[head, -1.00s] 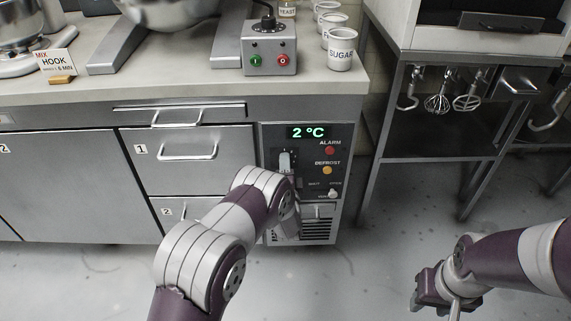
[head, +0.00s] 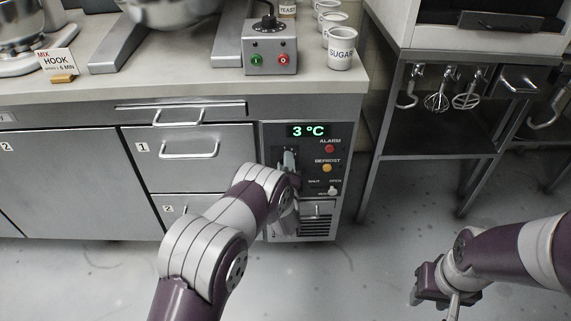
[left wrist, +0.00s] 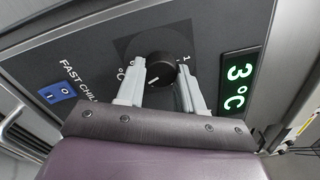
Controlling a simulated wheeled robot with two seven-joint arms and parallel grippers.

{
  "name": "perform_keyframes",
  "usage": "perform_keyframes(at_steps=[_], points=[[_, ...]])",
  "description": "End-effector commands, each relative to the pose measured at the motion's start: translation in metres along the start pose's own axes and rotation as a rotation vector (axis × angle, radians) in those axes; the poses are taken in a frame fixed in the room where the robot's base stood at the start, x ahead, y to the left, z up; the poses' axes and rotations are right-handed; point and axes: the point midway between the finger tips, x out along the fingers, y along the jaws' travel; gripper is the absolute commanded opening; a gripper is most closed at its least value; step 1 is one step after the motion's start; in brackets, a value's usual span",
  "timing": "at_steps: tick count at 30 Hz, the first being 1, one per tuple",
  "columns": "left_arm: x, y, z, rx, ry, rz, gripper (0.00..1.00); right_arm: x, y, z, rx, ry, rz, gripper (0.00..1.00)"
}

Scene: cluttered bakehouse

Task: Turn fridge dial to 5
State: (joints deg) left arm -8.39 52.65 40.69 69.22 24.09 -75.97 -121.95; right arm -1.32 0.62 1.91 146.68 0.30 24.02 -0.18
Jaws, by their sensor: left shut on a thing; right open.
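The fridge dial (left wrist: 161,69) is a round black knob with a white pointer line, seen in the left wrist view on the dark control panel (left wrist: 95,45). My left gripper (left wrist: 160,82) is shut on it, one finger on each side. In the head view my left arm hides the dial, and only part of the left gripper (head: 288,161) shows at the panel. The green display (head: 308,131) reads 3 °C, and it also shows in the left wrist view (left wrist: 238,88). My right gripper (head: 433,292) is open and empty over the floor at the lower right.
A blue FAST CHILL switch (left wrist: 57,95) is on the panel beside the dial. Red ALARM (head: 329,149) and amber DEFROST (head: 327,168) lamps and a small white knob (head: 333,191) sit close by. A steel stand (head: 440,140) with hanging whisks is to the right.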

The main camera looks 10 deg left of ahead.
Motion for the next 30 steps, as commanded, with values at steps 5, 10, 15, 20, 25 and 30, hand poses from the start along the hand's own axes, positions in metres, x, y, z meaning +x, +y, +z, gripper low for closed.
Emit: perform_keyframes(at_steps=[5, 10, 15, 20, 25, 30], points=[[-0.001, 0.002, -0.001, 0.004, 0.003, 0.003, 0.06, 0.0, 0.0, 0.0, 0.0, 0.0, 0.0, 0.43], [-0.001, 0.002, -0.001, 0.004, 0.003, 0.004, 0.06, 0.0, 0.0, 0.0, 0.0, 0.0, 0.0, 0.43], [-0.001, 0.001, -0.001, 0.003, 0.003, 0.003, 0.62, 0.0, 0.0, 0.0, 0.0, 0.0, 0.0, 0.43], [0.0, 0.001, -0.001, 0.002, 0.002, 0.001, 0.62, 0.0, 0.0, 0.0, 0.0, 0.0, 0.0, 0.43], [-0.013, -0.002, 0.0, 0.003, 0.003, 0.003, 0.62, -0.006, 0.0, -0.001, 0.0, 0.0, 0.0, 0.43], [-0.058, -0.003, 0.0, 0.005, 0.007, 0.004, 0.62, -0.019, 0.0, -0.002, 0.0, 0.0, 0.0, 0.43]])
